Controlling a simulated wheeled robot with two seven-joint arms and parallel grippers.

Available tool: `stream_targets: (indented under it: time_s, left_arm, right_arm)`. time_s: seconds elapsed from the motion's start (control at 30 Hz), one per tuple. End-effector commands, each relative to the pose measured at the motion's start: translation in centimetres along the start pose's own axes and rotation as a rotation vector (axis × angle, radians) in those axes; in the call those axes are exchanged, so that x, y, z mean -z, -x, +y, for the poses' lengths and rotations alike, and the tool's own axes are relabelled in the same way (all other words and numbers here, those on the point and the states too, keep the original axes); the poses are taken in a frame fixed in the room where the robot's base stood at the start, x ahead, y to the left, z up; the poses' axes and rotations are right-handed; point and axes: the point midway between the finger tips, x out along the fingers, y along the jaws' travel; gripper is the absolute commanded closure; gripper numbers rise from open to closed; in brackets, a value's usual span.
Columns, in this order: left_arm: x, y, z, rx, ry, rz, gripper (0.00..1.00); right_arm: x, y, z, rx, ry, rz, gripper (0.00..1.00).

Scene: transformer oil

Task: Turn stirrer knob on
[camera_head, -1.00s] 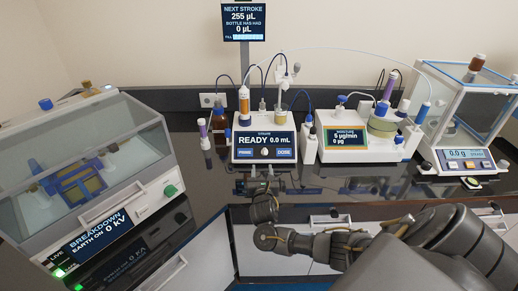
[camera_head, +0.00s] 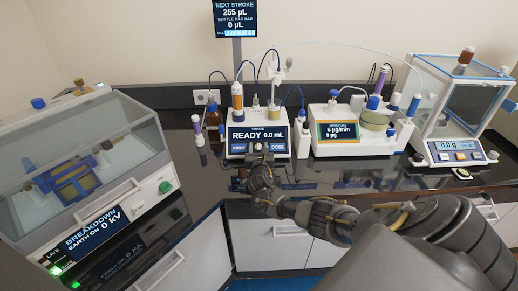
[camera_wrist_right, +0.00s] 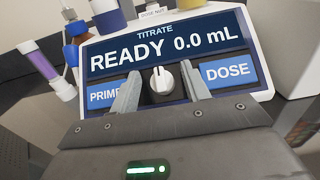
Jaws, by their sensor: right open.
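The titrator (camera_head: 258,118) stands on the dark bench, its screen reading READY 0.0 mL. Its white knob sits low on the front panel between the PRIME and DOSE buttons; the right wrist view shows this knob (camera_wrist_right: 162,82) with its ridge near upright. My right gripper (camera_head: 260,165) is in front of the titrator's lower front. In the right wrist view the right gripper's fingers (camera_wrist_right: 161,78) are open, one on each side of the knob, with gaps showing. I cannot tell how deep the fingertips reach. My left gripper is not in view.
A moisture unit (camera_head: 350,132) stands right of the titrator, and a balance (camera_head: 455,152) is farther right. A breakdown tester (camera_head: 85,180) fills the left. Bottles and a purple-banded tube (camera_head: 197,128) stand close to the titrator's left side.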

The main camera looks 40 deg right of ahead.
Motion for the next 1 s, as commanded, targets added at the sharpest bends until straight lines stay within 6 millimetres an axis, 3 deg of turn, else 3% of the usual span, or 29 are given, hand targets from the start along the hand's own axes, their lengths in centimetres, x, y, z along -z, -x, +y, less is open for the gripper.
stream_targets:
  time_s: [0.2, 0.5, 1.0]
  left_arm:
    - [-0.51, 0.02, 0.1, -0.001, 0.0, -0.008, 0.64]
    - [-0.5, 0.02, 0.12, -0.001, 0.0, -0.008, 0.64]
    - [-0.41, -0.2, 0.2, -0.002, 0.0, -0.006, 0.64]
  right_arm:
    - [-0.01, 0.0, 0.02, 0.0, -0.001, 0.0, 0.56]
    - [-0.01, 0.02, 0.02, 0.0, -0.001, 0.0, 0.95]
    - [0.04, 0.01, 0.25, 0.112, -0.101, 0.001, 0.96]
